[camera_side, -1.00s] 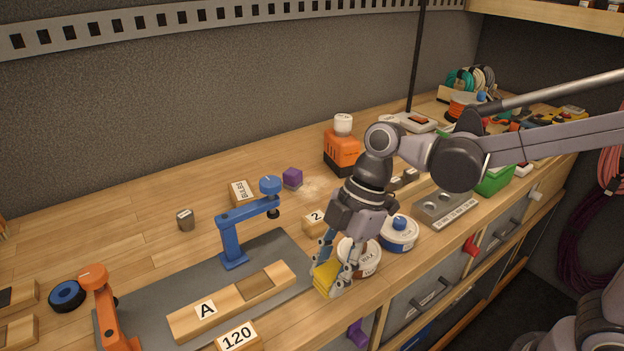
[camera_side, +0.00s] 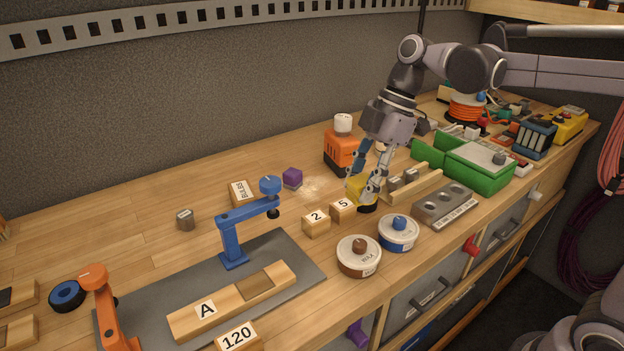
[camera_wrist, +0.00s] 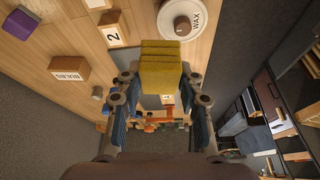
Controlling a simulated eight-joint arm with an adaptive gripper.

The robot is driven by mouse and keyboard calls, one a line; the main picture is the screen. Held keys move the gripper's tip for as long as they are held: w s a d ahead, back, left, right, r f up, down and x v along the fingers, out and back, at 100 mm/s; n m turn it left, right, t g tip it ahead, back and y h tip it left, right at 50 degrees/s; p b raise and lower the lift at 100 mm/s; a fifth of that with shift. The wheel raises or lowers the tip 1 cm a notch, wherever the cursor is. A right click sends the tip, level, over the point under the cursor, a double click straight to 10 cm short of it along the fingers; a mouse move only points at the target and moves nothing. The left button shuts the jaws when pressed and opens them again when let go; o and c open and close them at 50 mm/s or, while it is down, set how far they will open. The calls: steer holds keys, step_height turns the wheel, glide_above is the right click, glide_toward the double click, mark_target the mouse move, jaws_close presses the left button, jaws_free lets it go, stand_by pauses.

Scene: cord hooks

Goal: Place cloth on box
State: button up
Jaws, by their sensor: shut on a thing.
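My gripper (camera_side: 364,190) is shut on a folded yellow cloth (camera_side: 353,191), near the orange box-shaped unit and the numbered blocks. In the wrist view the cloth (camera_wrist: 162,66) shows as a ridged yellow stack between the two fingers of my gripper (camera_wrist: 160,80). A dark rounded thing shows just below the cloth in the side view; I cannot tell whether they touch. A green box (camera_side: 486,179) with a lid-like top stands to the right of my gripper. A small box marked BULBS (camera_side: 241,193) stands to the left. Which box the task means is not clear.
Wooden blocks 2 (camera_side: 316,222) and 5 (camera_side: 343,208) are close to the cloth. The wax tin (camera_side: 358,255), blue-knobbed tin (camera_side: 398,233) and grey holed block (camera_side: 445,206) line the front edge. The orange unit (camera_side: 341,150) stands behind. Bench left of the purple cube (camera_side: 292,178) is fairly clear.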

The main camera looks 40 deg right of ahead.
steer(key=w+a+r+m+t+h, duration=0.2)
steer(key=w+m, duration=0.5)
steer(key=w, duration=1.5)
steer(key=y, duration=0.1)
glide_above(236, 189)
steer(key=s+d, duration=0.1)
steer(key=shift+t, duration=0.4)
step_height(236, 189, down, 6)
steer(key=shift+s+f, duration=0.1)
steer(key=shift+f, duration=2.05)
steer(key=shift+f, duration=0.15)
steer(key=o, duration=1.1)
steer(key=shift+o, duration=0.2)
